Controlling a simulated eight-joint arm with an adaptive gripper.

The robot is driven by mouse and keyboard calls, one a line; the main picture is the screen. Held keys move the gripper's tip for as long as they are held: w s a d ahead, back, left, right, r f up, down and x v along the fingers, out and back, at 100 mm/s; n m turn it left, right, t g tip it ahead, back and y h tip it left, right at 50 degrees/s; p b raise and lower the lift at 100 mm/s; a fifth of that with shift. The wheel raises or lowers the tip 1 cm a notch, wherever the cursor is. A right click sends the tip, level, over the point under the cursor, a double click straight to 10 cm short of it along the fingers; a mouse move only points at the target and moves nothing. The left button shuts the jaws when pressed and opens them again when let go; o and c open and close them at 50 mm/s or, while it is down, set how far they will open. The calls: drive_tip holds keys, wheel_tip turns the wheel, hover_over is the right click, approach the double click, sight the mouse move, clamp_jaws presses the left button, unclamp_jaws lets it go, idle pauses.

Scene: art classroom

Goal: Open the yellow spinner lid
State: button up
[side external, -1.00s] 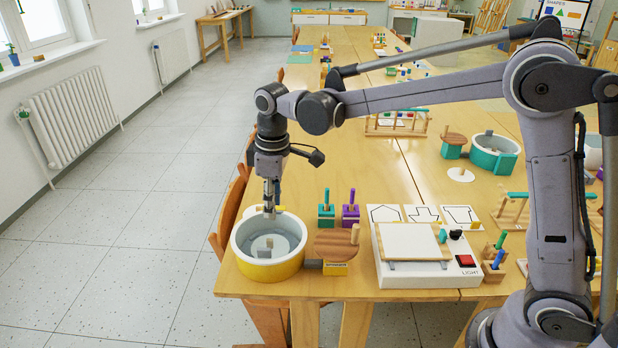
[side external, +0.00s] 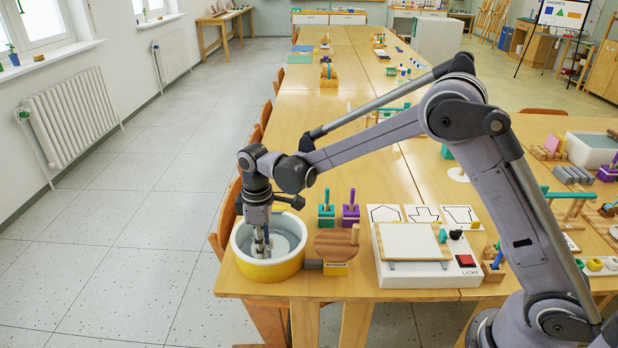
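The yellow spinner (side external: 272,272) is a round yellow tub with a white rim at the near left corner of the table. My gripper (side external: 262,251) points down at the tub's middle, within the rim as seen from here. Its fingers are small and partly merge with the grey interior, so their opening and any contact are unclear. A separate lid cannot be made out against the pale grey inside of the tub. My gripper and wrist hide part of the far rim.
A white light box (side external: 425,274) with a red button stands right of the spinner. Green (side external: 326,215) and purple (side external: 351,214) peg blocks stand behind the disc. The table's left and front edges are close to the tub. Open floor lies left.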

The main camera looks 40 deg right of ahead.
drive_tip(key=shift+f, duration=0.75)
clamp_jaws()
drive_tip(key=shift+r, duration=0.1)
